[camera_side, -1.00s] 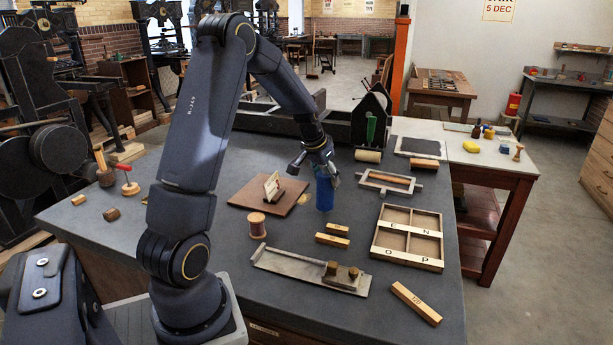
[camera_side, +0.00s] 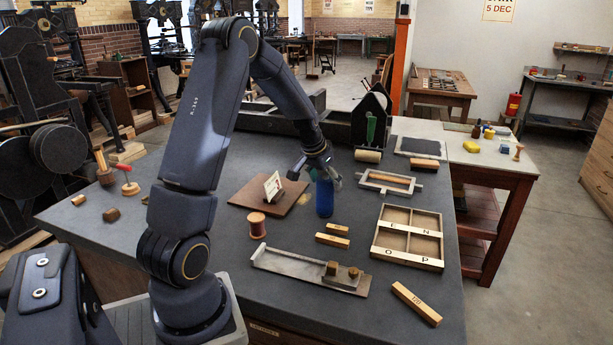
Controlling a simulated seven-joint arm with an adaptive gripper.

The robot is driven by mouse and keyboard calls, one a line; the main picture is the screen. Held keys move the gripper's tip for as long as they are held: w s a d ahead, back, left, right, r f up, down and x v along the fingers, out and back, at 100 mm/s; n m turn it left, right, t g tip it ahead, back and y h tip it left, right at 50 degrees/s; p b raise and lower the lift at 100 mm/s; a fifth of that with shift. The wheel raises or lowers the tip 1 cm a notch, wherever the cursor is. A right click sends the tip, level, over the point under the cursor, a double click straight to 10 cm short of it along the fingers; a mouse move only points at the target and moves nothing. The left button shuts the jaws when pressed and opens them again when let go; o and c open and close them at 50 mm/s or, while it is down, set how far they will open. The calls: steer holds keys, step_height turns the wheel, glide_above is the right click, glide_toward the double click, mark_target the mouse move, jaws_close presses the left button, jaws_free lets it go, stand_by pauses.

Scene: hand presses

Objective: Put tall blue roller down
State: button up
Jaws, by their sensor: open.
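The tall blue roller (camera_side: 324,199) stands upright on the grey worktop, right of a brown board. My gripper (camera_side: 321,177) is open at the roller's top, with its fingers around or just beside the upper end. The fingers partly hide the top of the roller. I cannot tell whether a finger touches it.
The brown board (camera_side: 250,201) with a small upright card (camera_side: 273,186) is just left of the roller. Two wooden blocks (camera_side: 333,240) lie in front. A compartment tray (camera_side: 408,237) and a wooden frame (camera_side: 388,182) are at right. A copper-coloured spool (camera_side: 257,225) stands front left.

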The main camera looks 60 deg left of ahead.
steer(key=v, duration=1.1)
steer(key=s+d+r+m, duration=0.1)
steer(key=s+d+r, duration=0.2)
steer(key=d, duration=0.5)
steer(key=s+d+r+m, duration=0.1)
steer(key=s+d+r, duration=0.25)
steer(key=d, duration=0.45)
steer(key=s+d+f+m+t+h, duration=0.1)
steer(key=s+d+m, duration=0.1)
steer(key=s+d, duration=0.8)
steer(key=shift+t+h, duration=0.3)
steer(key=shift+h, duration=0.1)
